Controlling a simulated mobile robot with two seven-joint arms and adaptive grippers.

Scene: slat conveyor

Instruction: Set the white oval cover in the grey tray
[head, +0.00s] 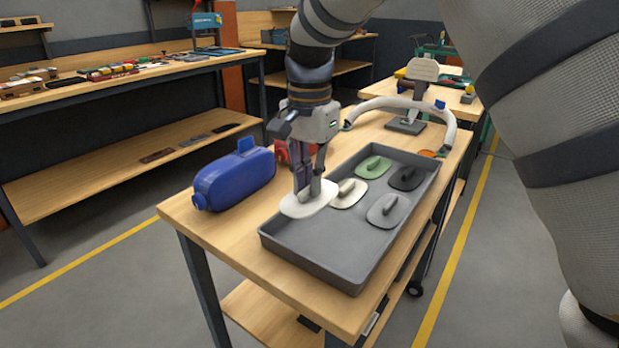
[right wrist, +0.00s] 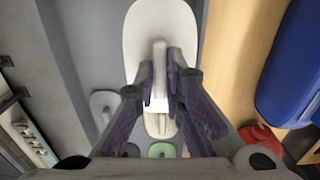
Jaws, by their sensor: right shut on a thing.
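My right gripper (head: 309,190) is shut on the handle of the white oval cover (head: 297,208). It points down at the left long side of the grey tray (head: 318,249). The cover is roughly level and overlaps the tray's left rim in the head view; I cannot tell whether it touches the tray. In the right wrist view, the white cover (right wrist: 160,30) spreads beyond the fingers (right wrist: 160,90), with its upright handle between them. A cream cover (head: 349,194) lies in the tray close beside the held one. My left gripper is not in view.
The tray also holds a green cover (head: 374,167), a dark grey cover (head: 405,179) and a light grey cover (head: 388,211). Its front part is bare. A blue container (head: 236,180) stands left of the tray, and a red object (head: 282,152) is behind the gripper.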

